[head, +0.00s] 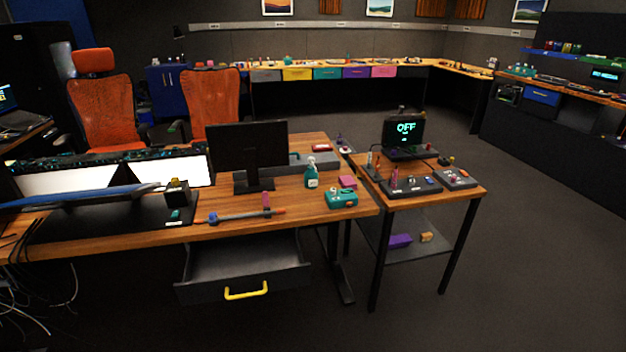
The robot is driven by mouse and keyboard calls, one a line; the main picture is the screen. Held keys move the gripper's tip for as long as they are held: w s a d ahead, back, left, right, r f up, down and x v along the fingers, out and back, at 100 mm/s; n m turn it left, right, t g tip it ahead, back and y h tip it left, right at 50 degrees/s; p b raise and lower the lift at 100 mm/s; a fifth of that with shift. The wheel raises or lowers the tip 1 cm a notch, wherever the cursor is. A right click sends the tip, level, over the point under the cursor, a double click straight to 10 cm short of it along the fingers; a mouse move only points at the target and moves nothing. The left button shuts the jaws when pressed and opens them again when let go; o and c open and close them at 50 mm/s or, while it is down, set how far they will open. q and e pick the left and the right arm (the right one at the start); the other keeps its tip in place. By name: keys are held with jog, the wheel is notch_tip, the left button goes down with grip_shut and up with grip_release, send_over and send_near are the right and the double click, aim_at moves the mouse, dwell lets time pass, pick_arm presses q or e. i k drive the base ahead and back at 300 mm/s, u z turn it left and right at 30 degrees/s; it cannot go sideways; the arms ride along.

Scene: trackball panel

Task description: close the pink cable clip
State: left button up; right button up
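I cannot make out the pink cable clip for certain at this size. A small pink upright piece (266,199) stands on the wooden desk (300,205), just behind a grey rod (240,216) with blue and orange parts. Neither of my grippers shows in the head view.
A drawer (244,268) with a yellow handle hangs open below the desk front. A black monitor (249,150), a green spray bottle (312,174) and a teal box (341,198) stand on the desk. Floor at right is clear.

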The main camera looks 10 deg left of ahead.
aim_at(265, 198)
jog(key=z, duration=0.05)
jog(key=i, duration=0.8)
jog(key=u, duration=1)
jog(key=i, duration=0.4)
jog(key=u, duration=0.4)
